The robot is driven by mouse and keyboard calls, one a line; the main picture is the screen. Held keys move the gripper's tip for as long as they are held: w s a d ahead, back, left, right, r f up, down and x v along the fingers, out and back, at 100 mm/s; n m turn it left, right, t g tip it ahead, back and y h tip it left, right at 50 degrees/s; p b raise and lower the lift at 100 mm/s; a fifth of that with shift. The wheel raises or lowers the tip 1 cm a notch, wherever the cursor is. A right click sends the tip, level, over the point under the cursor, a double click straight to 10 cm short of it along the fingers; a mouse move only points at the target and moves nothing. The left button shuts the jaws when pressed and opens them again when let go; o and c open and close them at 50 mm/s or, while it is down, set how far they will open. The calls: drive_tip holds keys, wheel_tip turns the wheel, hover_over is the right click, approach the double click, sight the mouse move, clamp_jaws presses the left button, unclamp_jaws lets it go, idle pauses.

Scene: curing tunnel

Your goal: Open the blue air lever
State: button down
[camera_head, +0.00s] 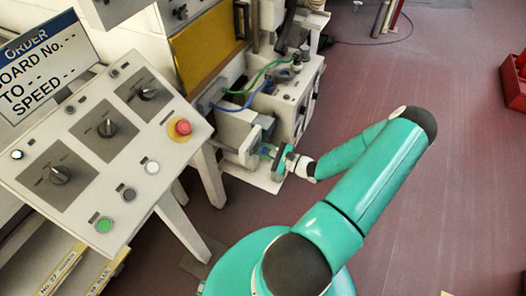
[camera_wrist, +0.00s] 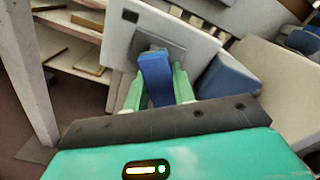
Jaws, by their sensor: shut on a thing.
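The blue air lever (camera_wrist: 155,76) stands out from a white panel (camera_wrist: 196,42) in the wrist view. My gripper (camera_wrist: 158,92) has one green finger on each side of the lever and is shut on it. In the head view my gripper (camera_head: 272,152) is at the front of a white machine box (camera_head: 232,128). There the lever is small and mostly hidden by the gripper, so its angle is hard to tell.
A sloping control panel (camera_head: 95,150) with knobs and a red stop button (camera_head: 180,127) stands at the left, on white legs (camera_head: 208,175). Blue and green hoses (camera_head: 240,104) run above the box. A red bin (camera_head: 514,85) is at the far right. The floor between is clear.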

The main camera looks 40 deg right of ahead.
drive_tip(key=n, duration=0.5)
drive_tip(key=shift+w+d+r+n, duration=0.1)
drive_tip(key=shift+d+r+n, duration=0.2)
drive_tip(key=shift+r+n, duration=0.1)
drive_tip(key=n, duration=0.5)
drive_tip(key=shift+r, duration=0.4)
drive_tip(key=shift+d, duration=0.1)
drive_tip(key=c, duration=1.2)
unclamp_jaws()
drive_tip(key=shift+o, duration=0.2)
drive_tip(key=v, duration=1.3)
drive_tip(key=shift+s, duration=0.35)
drive_tip(key=shift+r, duration=0.1)
